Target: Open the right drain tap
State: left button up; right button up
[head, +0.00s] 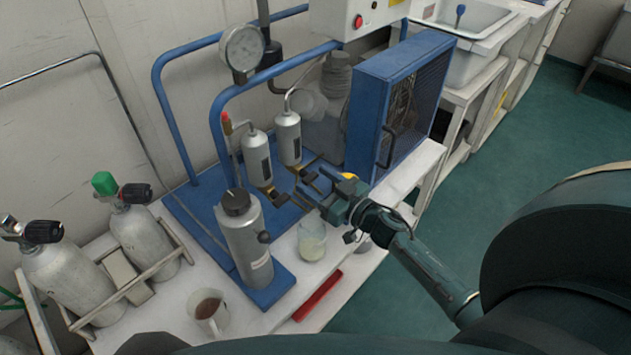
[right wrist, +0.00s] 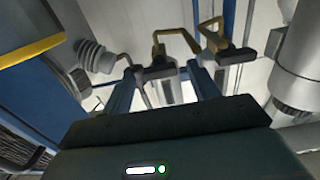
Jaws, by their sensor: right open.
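Two small silver canisters hang side by side on the blue frame, each with a brass and dark drain tap at its foot. The right canister (head: 289,140) carries the right drain tap (head: 304,173); the left canister (head: 257,158) carries the left drain tap (head: 275,194). My right gripper (head: 318,188) is open and empty, close in front of the right tap. In the right wrist view the right tap (right wrist: 160,70) shows between the two blue fingers, apparently beyond their tips; contact cannot be told. The left tap (right wrist: 224,48) shows beside it. My left gripper is not in view.
A large silver cylinder (head: 245,240) stands left of the gripper. A glass jar (head: 312,241) sits below it, near a red bar (head: 318,296) and a mug (head: 209,314). A blue caged unit (head: 372,120) stands close on the right. A gauge (head: 242,48) is above.

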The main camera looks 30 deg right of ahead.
jog(key=shift+w+a, duration=0.15)
jog(key=shift+w, duration=0.25)
jog(key=shift+c, duration=0.2)
jog(key=c, duration=1)
jog(key=shift+o, duration=0.2)
